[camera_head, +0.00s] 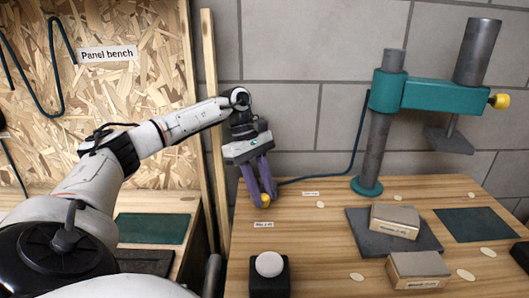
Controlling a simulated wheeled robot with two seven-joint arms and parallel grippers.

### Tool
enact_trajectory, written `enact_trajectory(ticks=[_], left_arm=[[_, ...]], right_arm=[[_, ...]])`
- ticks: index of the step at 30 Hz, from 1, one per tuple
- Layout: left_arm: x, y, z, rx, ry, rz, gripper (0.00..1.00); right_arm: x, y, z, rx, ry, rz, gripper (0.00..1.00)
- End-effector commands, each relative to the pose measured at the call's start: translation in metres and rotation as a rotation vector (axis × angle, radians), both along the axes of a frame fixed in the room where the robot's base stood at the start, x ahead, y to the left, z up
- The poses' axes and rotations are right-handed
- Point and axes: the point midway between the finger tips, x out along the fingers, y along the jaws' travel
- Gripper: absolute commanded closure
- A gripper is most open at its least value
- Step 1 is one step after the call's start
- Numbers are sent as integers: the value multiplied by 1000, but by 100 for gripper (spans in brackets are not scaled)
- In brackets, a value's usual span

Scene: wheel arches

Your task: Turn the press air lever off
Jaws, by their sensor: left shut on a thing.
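My left gripper (262,194) reaches down from the left arm at the left side of the bench. Its purple fingers are shut on a small yellow part, the press air lever (265,201), just above the bench top. The fingers hide most of the lever and its valve, so its exact angle cannot be told. A dark blue hose (325,178) runs from there to the teal press (428,94) on its grey column. My right gripper is not in view.
A black box with a white button (268,264) stands at the bench front. A dark plate (362,235) bears a block (396,220); another block (418,268) is nearer. A wooden post (213,120) stands left of the gripper. The wooden bench (320,255) is clear around its middle left.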

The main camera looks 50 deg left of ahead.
Motion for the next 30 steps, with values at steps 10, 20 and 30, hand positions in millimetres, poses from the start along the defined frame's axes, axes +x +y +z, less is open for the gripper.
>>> enact_trajectory(ticks=[10, 20, 30], left_arm=[[-2, 6, 0, 12, 7, 11, 56], [0, 4, 2, 9, 3, 6, 56], [-3, 26, 56, 7, -1, 8, 56]], right_arm=[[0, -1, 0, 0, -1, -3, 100], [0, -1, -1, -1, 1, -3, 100], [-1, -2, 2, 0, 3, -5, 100]])
